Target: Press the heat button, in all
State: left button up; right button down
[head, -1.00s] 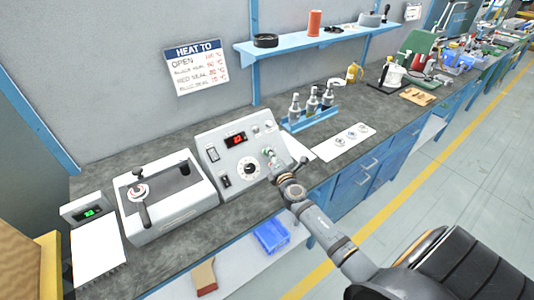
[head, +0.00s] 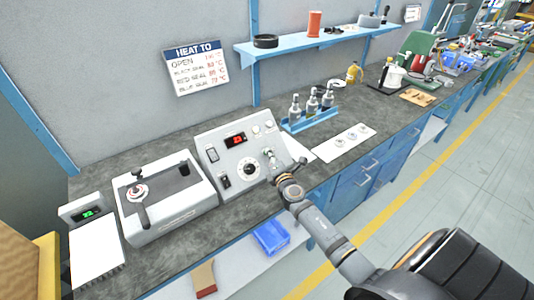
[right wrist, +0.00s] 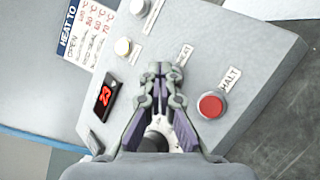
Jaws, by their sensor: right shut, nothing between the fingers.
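The grey control box (head: 215,140) stands on the bench with a sloped front panel. My right gripper (head: 267,154) is shut and empty at the right part of that panel. In the right wrist view my gripper's fingertips (right wrist: 165,70) are together in front of the panel, beside the HEAT label (right wrist: 185,55). The heat button itself does not show; the fingers seem to cover its place. I cannot tell whether the tips touch it. A red button (right wrist: 211,105) by the HALT label is right of the fingers. My left gripper is not in view.
The panel's red display (right wrist: 105,96) reads 23. A bottle rack (head: 308,122) and a white sheet (head: 345,142) lie to the right. A lidded grey unit (head: 165,198) stands to the left.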

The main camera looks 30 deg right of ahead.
jog(key=shift+r, duration=0.1)
dwell(0.3)
jog(key=shift+s+r+p, duration=0.4)
jog(key=shift+s+p, duration=0.1)
jog(key=shift+s, duration=0.05)
jog(key=shift+r, duration=0.1)
jog(key=shift+s+r+p, duration=0.2)
jog(key=shift+r+p, duration=0.1)
jog(key=shift+p, duration=0.15)
jog(key=s+r+p, duration=0.2)
jog(key=s, duration=0.1)
jog(key=shift+d+r, duration=0.15)
jog(key=shift+r, duration=0.25)
